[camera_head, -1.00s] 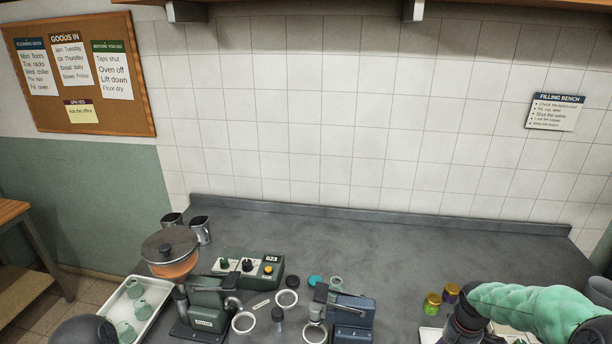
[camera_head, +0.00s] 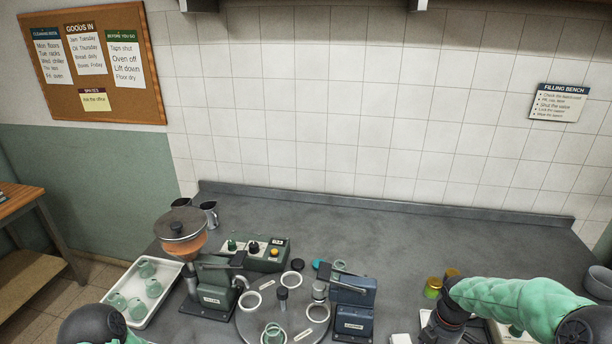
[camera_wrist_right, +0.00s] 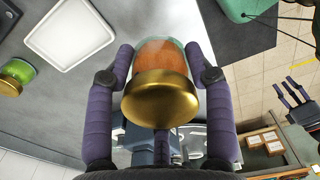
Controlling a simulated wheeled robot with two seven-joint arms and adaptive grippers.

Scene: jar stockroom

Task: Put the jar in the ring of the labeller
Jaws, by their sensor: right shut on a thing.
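The jar (camera_wrist_right: 160,62), with orange contents and a gold lid, is between the purple fingers of my right gripper (camera_wrist_right: 162,75) in the right wrist view. The gripper is shut on it. In the head view my right gripper (camera_head: 440,328) is at the lower right, and I cannot make out the held jar there. The blue labeller (camera_head: 352,305) stands at the bottom centre of the head view. A white ring (camera_head: 318,320) lies beside its left side, on a round grey plate. My left gripper is out of view.
A green filler (camera_head: 208,298) with an orange hopper stands left of the plate. A white tray (camera_head: 122,288) holds green glass jars. A green-filled jar (camera_head: 432,289) stands beside my right gripper. A grey bowl (camera_head: 599,283) is far right.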

